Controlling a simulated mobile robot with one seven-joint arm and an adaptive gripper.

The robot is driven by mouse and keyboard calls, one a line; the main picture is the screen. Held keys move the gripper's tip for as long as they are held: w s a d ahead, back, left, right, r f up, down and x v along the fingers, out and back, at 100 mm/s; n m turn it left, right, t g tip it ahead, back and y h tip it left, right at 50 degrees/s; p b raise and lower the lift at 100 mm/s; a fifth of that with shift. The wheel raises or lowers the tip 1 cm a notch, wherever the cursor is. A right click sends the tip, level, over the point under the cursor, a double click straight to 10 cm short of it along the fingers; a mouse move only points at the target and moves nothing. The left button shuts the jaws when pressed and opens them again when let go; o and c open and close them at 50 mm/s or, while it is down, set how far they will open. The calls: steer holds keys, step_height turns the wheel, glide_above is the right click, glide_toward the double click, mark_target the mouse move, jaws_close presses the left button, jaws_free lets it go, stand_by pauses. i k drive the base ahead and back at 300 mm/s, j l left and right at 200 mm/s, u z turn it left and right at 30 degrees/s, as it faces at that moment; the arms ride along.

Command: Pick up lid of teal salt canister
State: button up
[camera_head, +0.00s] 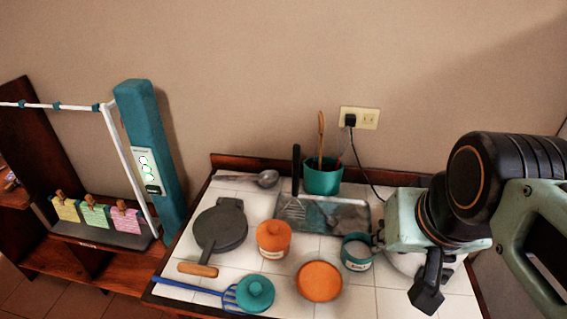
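The teal salt canister (356,252) stands on the white tiled counter, just left of my arm. Its top is uncovered and shows pale contents. A round teal lid with a knob (255,293) lies at the front left of the counter, by the head of a blue-handled utensil. My gripper (427,288) is at the right, with a black finger part pointing down. It is well to the right of the teal lid and apart from it. The rest of the gripper is hidden by my arm, so its opening cannot be judged.
A dark round pan (220,228), a metal tray (345,216) and a teal utensil pot (322,180) are farther back. A blue-handled utensil (190,287) lies at the front left.

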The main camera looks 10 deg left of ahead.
mark_target(254, 293)
steer(key=j+u, duration=0.2)
steer(key=u, duration=0.25)
steer(key=j+u, duration=0.15)
steer(key=u, duration=0.25)
steer(key=z, duration=1.2)
steer(key=k+j+u, duration=0.1)
steer(key=j+u, duration=0.2)
steer(key=j, duration=0.2)
steer(key=k+j+u, duration=0.1)
steer(key=j+u, duration=0.25)
steer(key=j, duration=0.2)
steer(key=k+j+z, duration=0.15)
steer(key=z, duration=0.2)
steer(key=i+l+u, duration=0.15)
steer(key=u, duration=0.2)
